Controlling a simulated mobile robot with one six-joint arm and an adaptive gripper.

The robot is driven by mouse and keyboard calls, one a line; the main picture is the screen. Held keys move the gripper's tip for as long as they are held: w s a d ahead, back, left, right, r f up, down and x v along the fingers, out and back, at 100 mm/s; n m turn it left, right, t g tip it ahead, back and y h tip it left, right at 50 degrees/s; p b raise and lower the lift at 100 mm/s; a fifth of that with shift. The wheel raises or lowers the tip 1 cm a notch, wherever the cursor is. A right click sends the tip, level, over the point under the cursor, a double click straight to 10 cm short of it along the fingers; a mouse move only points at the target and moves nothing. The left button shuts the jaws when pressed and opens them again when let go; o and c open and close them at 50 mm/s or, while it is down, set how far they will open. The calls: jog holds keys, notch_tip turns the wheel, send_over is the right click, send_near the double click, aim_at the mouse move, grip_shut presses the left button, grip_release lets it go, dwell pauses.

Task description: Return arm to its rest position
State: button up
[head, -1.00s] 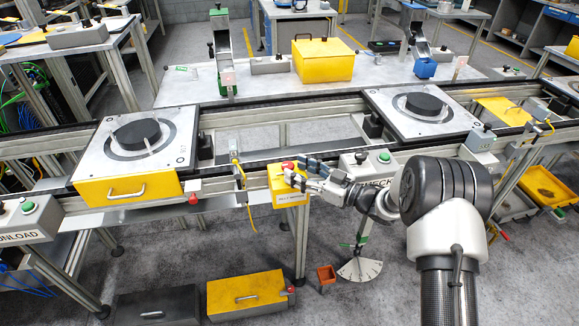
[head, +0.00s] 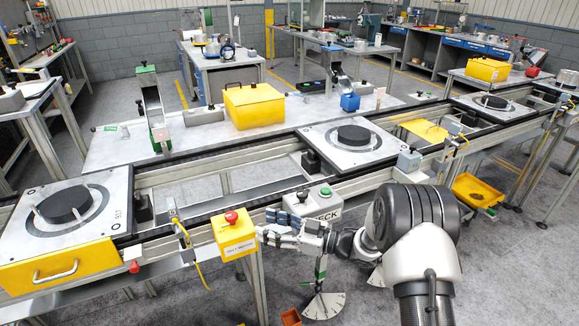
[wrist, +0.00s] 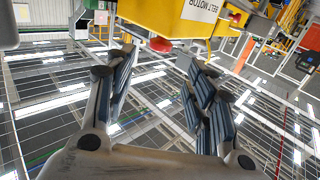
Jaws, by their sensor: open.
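My gripper (head: 281,231) is in front of the conveyor line, just right of the yellow belt motor box (head: 236,236) with its red mushroom button (head: 231,217). My arm is folded and reaches left from the lower right of the head view. In the wrist view my gripper (wrist: 160,90) has its two padded fingers spread apart, with nothing between them. The yellow belt motor box (wrist: 180,15) and its red button (wrist: 160,44) show beyond the fingers at the top. I cannot tell whether the fingers touch the box.
A grey check box (head: 325,204) with a green button sits right behind my gripper. Pallets with black discs stand on the conveyor at left (head: 100,215) and middle (head: 378,150). A yellow bin (head: 475,190) stands at right. Floor in front is mostly clear.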

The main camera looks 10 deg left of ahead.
jog(key=w+d+r+m+t+h, duration=0.4)
jog(key=w+d+r+t+h, duration=0.35)
jog(key=r, duration=0.35)
jog(key=s+d+r+m+h, duration=0.3)
jog(key=d+r+h, duration=0.1)
jog(key=d, duration=0.3)
jog(key=s+d+r+m+h, duration=0.3)
jog(key=d+r+h, duration=0.15)
jog(key=d, duration=0.25)
jog(key=s+d+r+m+h, duration=0.1)
jog(key=s+d+m+h, duration=0.1)
jog(key=s+d, duration=0.45)
jog(key=s+a+f+m+g, duration=0.1)
jog(key=s+f+g, duration=0.2)
jog(key=s, duration=1.1)
jog(key=s+a+f+m+g, duration=0.1)
jog(key=s+g, duration=0.3)
jog(key=s, duration=1.1)
jog(key=shift+s+a+f+m, duration=0.15)
jog(key=shift+a+f+m, duration=0.05)
jog(key=shift+f+m, duration=0.6)
jog(key=shift+f, duration=0.1)
jog(key=shift+c, duration=0.5)
